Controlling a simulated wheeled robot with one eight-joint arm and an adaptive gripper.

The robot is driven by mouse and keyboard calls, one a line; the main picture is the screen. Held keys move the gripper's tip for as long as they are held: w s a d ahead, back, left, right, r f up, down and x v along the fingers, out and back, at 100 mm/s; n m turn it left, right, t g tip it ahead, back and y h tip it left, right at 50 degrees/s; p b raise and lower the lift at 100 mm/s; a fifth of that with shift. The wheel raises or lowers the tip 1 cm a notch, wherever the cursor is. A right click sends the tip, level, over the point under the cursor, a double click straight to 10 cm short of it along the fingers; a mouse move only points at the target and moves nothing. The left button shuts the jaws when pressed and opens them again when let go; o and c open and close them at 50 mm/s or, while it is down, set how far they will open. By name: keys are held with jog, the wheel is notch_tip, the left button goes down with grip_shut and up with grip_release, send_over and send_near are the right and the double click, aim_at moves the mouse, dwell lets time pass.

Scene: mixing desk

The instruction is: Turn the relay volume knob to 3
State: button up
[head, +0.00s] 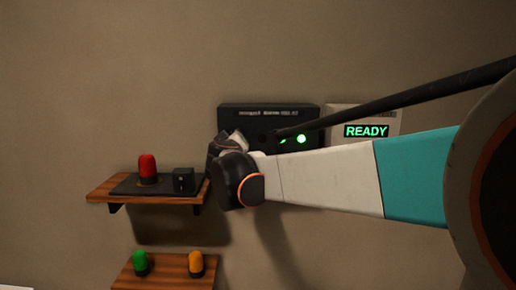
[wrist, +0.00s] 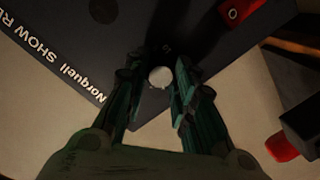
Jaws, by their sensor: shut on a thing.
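The dark relay panel (head: 268,110) is mounted on the wall, with pale lettering along its top. In the wrist view the panel (wrist: 75,45) reads "Norquell SHOW RE..." at a slant. A pale round knob face (wrist: 160,77) sits between the two fingers of my gripper (wrist: 160,84), near a corner of the panel. My gripper is shut on this knob. In the head view my gripper (head: 226,143) is at the panel's lower left and hides the knob.
A green light (head: 301,139) glows on the panel, and a READY display (head: 366,131) is at its right. A wooden shelf (head: 103,191) holds a red lamp (head: 148,168) and a black box (head: 184,180). A lower shelf (head: 165,277) holds green and orange lamps.

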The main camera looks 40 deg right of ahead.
jog(key=shift+s+m, duration=0.15)
jog(key=shift+m, duration=0.15)
jog(key=shift+f, duration=0.1)
jog(key=o, duration=1.1)
jog(key=shift+c, duration=0.2)
jog(key=shift+s+a, duration=0.1)
jog(key=v, duration=1.1)
jog(key=shift+s, duration=0.2)
jog(key=shift+a, duration=0.1)
